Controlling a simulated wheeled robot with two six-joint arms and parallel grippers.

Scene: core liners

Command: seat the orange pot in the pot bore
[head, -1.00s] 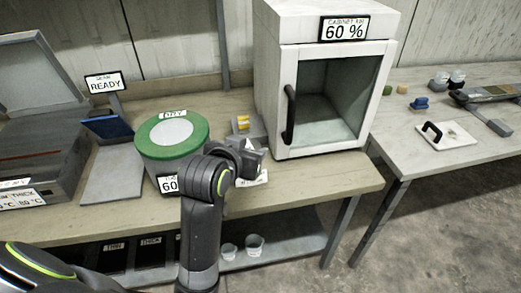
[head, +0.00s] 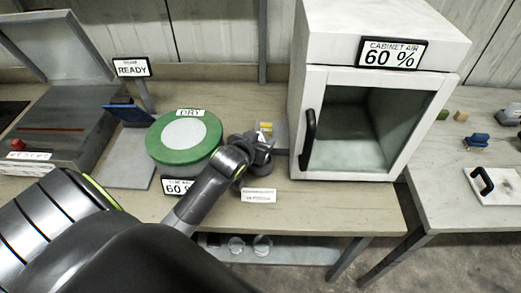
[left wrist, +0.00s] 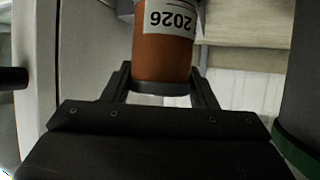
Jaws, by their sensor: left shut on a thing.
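The orange pot (left wrist: 163,58) is in the left wrist view, with a white label reading 2026 upside down. My left gripper (left wrist: 161,88) is shut on it, one finger on each side. In the head view the left gripper (head: 260,158) is over the bench, between the green-rimmed drum and the cabinet, and the arm and gripper hide the pot. A grey block (head: 280,134) with a yellow piece stands just behind the gripper; I cannot tell whether it has the pot bore. My right gripper is not in view.
The white cabinet (head: 385,75) with a black handle stands close right of the gripper. The green-rimmed drum (head: 160,147) is to its left. A small white label card (head: 258,195) lies in front. The bench front (head: 340,205) is clear.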

